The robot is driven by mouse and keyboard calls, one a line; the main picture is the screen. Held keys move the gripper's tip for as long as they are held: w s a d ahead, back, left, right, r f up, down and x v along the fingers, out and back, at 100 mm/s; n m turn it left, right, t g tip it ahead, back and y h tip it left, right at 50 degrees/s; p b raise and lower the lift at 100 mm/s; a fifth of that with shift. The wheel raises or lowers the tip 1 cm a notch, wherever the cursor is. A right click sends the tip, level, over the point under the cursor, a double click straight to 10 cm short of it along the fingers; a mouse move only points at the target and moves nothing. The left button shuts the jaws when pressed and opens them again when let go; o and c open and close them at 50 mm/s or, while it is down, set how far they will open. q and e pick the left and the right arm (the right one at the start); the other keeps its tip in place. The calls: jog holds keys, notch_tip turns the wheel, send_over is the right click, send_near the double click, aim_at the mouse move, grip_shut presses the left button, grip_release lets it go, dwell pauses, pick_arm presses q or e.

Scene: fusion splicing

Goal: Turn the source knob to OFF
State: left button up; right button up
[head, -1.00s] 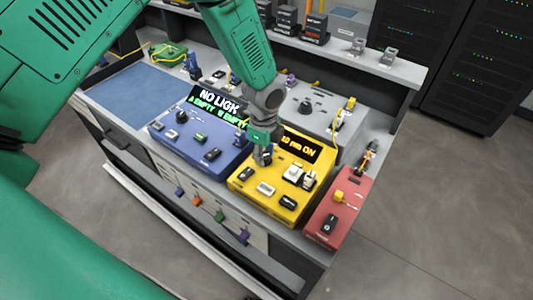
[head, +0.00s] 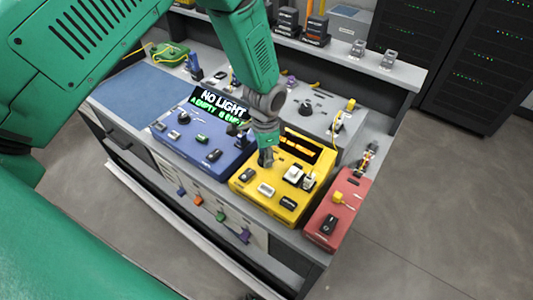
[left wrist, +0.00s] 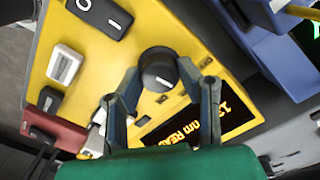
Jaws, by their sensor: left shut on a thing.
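The yellow source unit (head: 273,205) stands near the middle of the bench in the head view. In the left wrist view its black round knob (left wrist: 158,72) has a short white mark, and the gripper's two fingers lie on either side of it. My left gripper (head: 266,158) points down onto the unit and is shut on the knob, which it hides in the head view. The unit's display (left wrist: 205,125) shows orange text, partly cut off, that seems to read "nm REA".
A blue unit (head: 190,145) with a "NO LIGHT" screen stands left of the yellow one, and a red unit (head: 340,208) stands to its right. A grey unit (head: 315,115) is behind. A blue mat (head: 130,93) at the left is clear.

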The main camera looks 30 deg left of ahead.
pick_arm(q)
jog(key=n, duration=0.4)
jog(key=shift+f+n+p, duration=0.1)
jog(key=shift+n+p, duration=0.2)
jog(key=shift+n, duration=1.3)
jog(key=shift+s, duration=0.1)
jog(key=o, duration=1.1)
jog(key=shift+o, duration=0.2)
jog(key=shift+r, duration=0.2)
notch_tip(320, 180, up, 11)
jog(key=shift+w+r, duration=0.2)
